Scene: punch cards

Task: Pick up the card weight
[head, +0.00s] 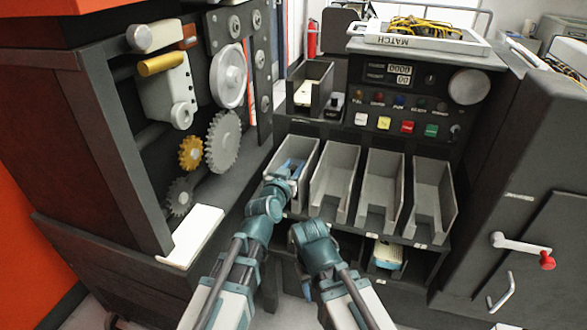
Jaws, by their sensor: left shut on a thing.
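My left gripper (290,168) reaches into the leftmost grey pocket (302,202) of the sorter row. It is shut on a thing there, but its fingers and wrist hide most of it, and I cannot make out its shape. I cannot pick out the card weight for certain. My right gripper (307,288) hangs low in front of the pockets, mostly hidden behind its own wrist. I cannot see whether its jaws are open or shut.
Several empty grey pockets (383,190) stand to the right. A dark tray (318,92) with a cream thing sits behind, beside the button panel (405,100). A geared machine (222,140) with a white ledge (195,232) stands close left.

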